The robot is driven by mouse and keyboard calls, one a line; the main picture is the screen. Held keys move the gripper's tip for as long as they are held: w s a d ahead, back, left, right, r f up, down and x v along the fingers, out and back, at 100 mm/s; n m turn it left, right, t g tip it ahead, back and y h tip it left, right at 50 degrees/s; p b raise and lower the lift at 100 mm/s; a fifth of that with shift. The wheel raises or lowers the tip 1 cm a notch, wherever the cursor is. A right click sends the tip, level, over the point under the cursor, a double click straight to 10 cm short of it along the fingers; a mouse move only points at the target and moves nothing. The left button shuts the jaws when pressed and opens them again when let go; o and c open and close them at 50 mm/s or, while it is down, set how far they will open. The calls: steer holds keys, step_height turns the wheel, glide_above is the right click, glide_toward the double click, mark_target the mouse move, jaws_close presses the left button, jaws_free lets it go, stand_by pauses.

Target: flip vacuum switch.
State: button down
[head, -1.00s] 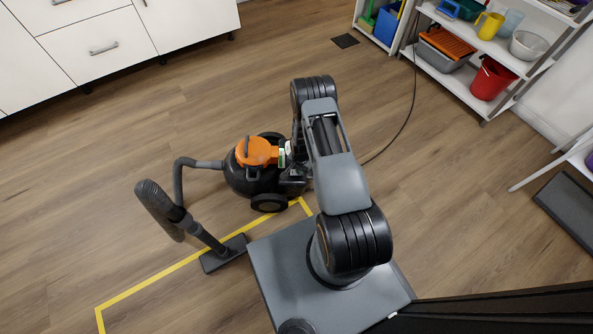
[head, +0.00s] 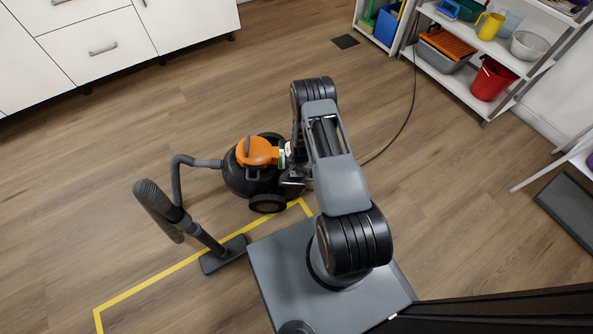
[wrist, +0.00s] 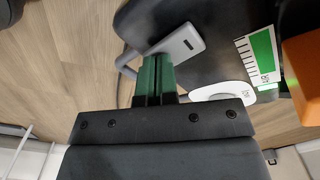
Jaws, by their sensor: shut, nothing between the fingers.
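The vacuum (head: 250,182) stands on the floor left of my arm in the head view, with a black body and an orange top. Its hose runs left to a wand with a floor head (head: 223,254). In the wrist view, my gripper (wrist: 157,66) has green fingers, shut and empty, close to the vacuum's dark body (wrist: 225,25). A grey piece with a dark slot (wrist: 180,44) is at the fingertips; whether they touch is unclear. A white oval part (wrist: 222,92) and a green-and-white label (wrist: 258,58) are to the right. I cannot tell which part is the switch.
A cable (head: 409,112) runs from behind my arm toward the shelf (head: 466,90) at the upper right. White cabinets (head: 105,40) stand at the upper left. Yellow tape (head: 165,270) marks the floor. The floor between cabinets and vacuum is clear.

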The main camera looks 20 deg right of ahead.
steer(key=shift+r+p, duration=2.35)
steer(key=shift+r, duration=1.15)
steer(key=w+a+r+n+t+p, duration=0.15)
steer(key=r+p, duration=0.55)
steer(key=r, duration=1.4)
steer(key=a+r+n+p, duration=0.3)
steer(key=r+p, duration=0.4)
steer(key=r, duration=1.4)
steer(key=s+a+r+n+p, duration=0.1)
steer(key=s+r+p, duration=0.3)
steer(key=r, duration=0.6)
steer(key=s+a+r+n+t+p, duration=0.1)
steer(key=s+r+p, duration=0.4)
steer(key=r, duration=0.6)
steer(key=s+a+r+n+t+p, duration=0.1)
steer(key=s+a+r+n+p, duration=0.2)
steer(key=s+r, duration=0.5)
step_height(320, 180, up, 3)
steer(key=shift+s+r+n+p, duration=0.1)
steer(key=shift+s+n+p, duration=0.15)
steer(key=shift+n+p, duration=0.6)
steer(key=shift+m+p, duration=0.3)
